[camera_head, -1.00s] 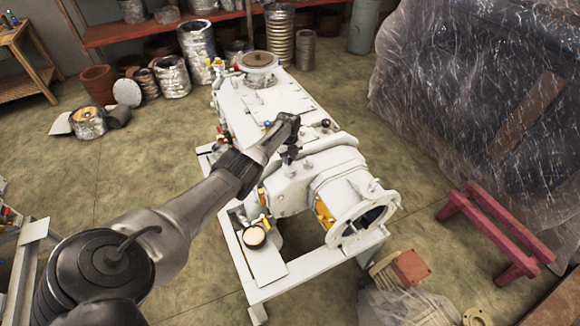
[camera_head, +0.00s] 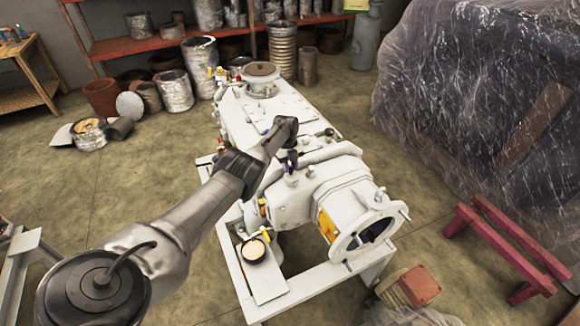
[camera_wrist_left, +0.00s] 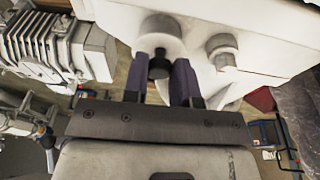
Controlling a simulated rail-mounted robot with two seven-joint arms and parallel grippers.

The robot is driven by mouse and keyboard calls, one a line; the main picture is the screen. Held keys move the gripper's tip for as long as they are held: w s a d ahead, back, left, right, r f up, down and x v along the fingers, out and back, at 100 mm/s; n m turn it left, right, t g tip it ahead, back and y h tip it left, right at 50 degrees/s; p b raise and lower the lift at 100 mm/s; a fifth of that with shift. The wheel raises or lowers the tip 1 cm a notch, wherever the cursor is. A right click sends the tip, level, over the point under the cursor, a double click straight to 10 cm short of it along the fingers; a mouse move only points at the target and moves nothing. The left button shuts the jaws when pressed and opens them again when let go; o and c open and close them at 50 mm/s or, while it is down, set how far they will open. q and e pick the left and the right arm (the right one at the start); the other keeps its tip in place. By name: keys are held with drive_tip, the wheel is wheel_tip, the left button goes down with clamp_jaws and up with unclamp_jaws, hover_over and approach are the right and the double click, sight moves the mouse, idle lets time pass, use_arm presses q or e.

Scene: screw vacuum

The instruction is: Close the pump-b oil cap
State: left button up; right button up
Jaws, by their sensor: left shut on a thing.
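The white pump (camera_head: 262,118) stands on a white frame in the middle of the head view. My left gripper (camera_head: 291,160) points down at its top, near the round front end. In the left wrist view, the purple-grey fingers of my left gripper (camera_wrist_left: 162,80) stand on both sides of a small dark cap (camera_wrist_left: 158,66), which looks like the oil cap. The fingers are shut on it. It sits against a round grey fitting (camera_wrist_left: 160,27) on the pump body. In the head view the arm and fingers mostly hide this cap. My right gripper is not in view.
A second grey fitting (camera_wrist_left: 221,45) stands close beside the held cap. A plastic-covered bulk (camera_head: 470,90) is at the right, with a red stand (camera_head: 500,240) before it. Shelves and drums line the back. Open floor (camera_head: 130,190) lies left of the pump.

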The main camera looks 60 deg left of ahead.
use_arm(q)
drive_tip(key=o, duration=0.9)
drive_tip(key=shift+r, duration=0.1)
drive_tip(key=shift+r, duration=0.3)
wheel_tip(320, 180, up, 13)
drive_tip(key=a+p, duration=0.2)
drive_tip(key=p, duration=0.1)
drive_tip(key=shift+a, duration=0.3)
drive_tip(key=shift+f, duration=0.15)
